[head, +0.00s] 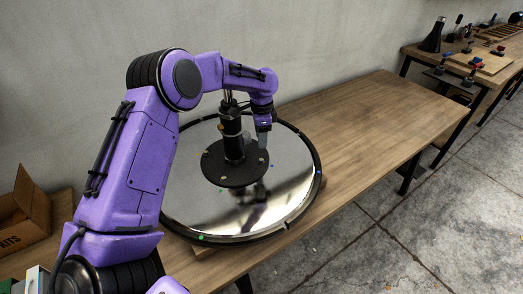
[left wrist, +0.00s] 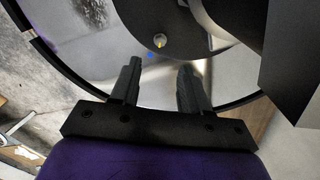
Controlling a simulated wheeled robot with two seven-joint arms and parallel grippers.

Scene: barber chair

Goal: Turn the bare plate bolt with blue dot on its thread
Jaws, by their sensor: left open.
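The black round plate (head: 232,176) lies at the centre of a shiny round disc (head: 190,205) with a black rim. Small bolts with coloured dots sit around the plate's edge. In the left wrist view a pale bolt with a yellowish mark (left wrist: 160,40) stands at the edge of the plate (left wrist: 195,45). A blue dot (left wrist: 150,55) shows just beside it. My left gripper (head: 263,143) is over the plate's right edge, pointing down. In the left wrist view its fingers (left wrist: 159,72) are open and empty, with the bolt beyond the gap. My right gripper is out of view.
A black column (head: 232,135) rises from the plate, close left of my gripper. The disc rests on a wooden table (head: 350,120), clear to the right. A cardboard box (head: 28,215) stands at the left. Another bench (head: 485,75) holds tools at the back right.

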